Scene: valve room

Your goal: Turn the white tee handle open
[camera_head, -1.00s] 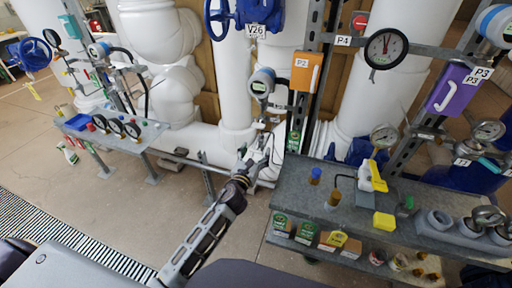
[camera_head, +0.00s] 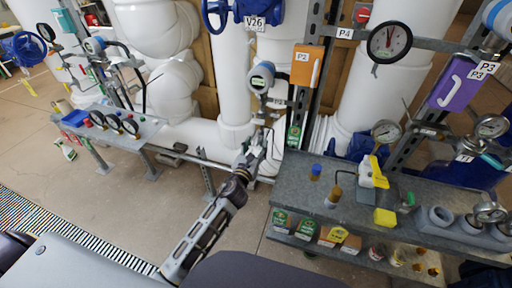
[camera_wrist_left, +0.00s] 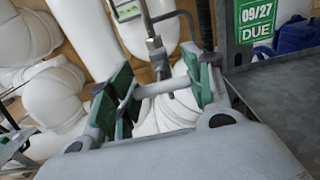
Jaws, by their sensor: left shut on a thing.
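The white tee handle (camera_wrist_left: 164,88) shows in the left wrist view as a pale crossbar spanning between the green pads of my left gripper (camera_wrist_left: 155,85). The gripper is shut on it. A metal stem and a bent thin rod (camera_wrist_left: 160,50) show just behind the bar. In the head view my left gripper (camera_head: 257,150) reaches to the pipework below the orange P2 sign (camera_head: 307,68). The handle is too small and covered there to make out its angle. My right gripper is not in view.
A grey metal shelf unit (camera_head: 296,180) with jars, boxes and a yellow block (camera_head: 384,218) stands close right of the gripper. A small bench with gauges (camera_head: 150,133) stands to the left. Thick white pipes (camera_head: 232,70) rise behind. Floor between is clear.

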